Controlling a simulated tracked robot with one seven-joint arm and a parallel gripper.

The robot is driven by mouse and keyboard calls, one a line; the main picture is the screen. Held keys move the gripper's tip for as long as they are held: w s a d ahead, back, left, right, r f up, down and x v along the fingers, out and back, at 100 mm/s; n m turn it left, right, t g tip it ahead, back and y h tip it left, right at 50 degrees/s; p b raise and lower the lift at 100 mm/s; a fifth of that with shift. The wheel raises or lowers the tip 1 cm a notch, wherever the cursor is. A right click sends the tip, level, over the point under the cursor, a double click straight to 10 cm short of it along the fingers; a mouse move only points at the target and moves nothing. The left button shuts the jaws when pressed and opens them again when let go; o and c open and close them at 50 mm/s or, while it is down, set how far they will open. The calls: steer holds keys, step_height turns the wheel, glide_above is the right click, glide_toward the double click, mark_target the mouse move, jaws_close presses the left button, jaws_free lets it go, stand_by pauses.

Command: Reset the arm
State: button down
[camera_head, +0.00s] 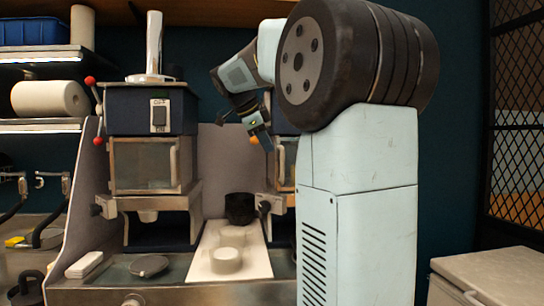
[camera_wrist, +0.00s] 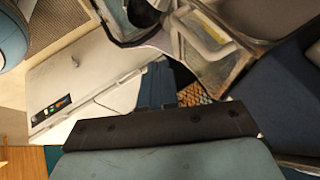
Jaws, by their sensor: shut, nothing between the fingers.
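My gripper (camera_head: 263,140) hangs at the end of my raised, folded arm, near the middle of the head view. It is shut and holds nothing that I can see. It is in front of the right-hand dispenser (camera_head: 286,160), which my arm mostly hides. In the wrist view a dark bar and a grey-green part of my own arm end fill the bottom.
The left dispenser (camera_head: 150,150) has red-knobbed levers. A dark cup (camera_head: 240,208) and a pale round piece (camera_head: 226,260) stand on a light strip (camera_head: 205,272) below. A white-topped unit (camera_head: 495,272) is at right. Shelves line the left.

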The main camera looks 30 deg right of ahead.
steer(key=s+a+f+n+t+y, duration=0.2)
steer(key=s+a+f+n+y, duration=0.1)
steer(key=s+a+f+n, duration=0.6)
steer(key=s+a+f+n+t+y, duration=0.2)
steer(key=s+a+f+n+y, duration=0.2)
steer(key=s+a+f+n, duration=0.6)
steer(key=s+f+n, duration=0.4)
steer(key=f+n, duration=0.1)
steer(key=shift+s+f, duration=0.15)
steer(key=shift+s, duration=0.2)
steer(key=c, duration=1.9)
jaws_free()
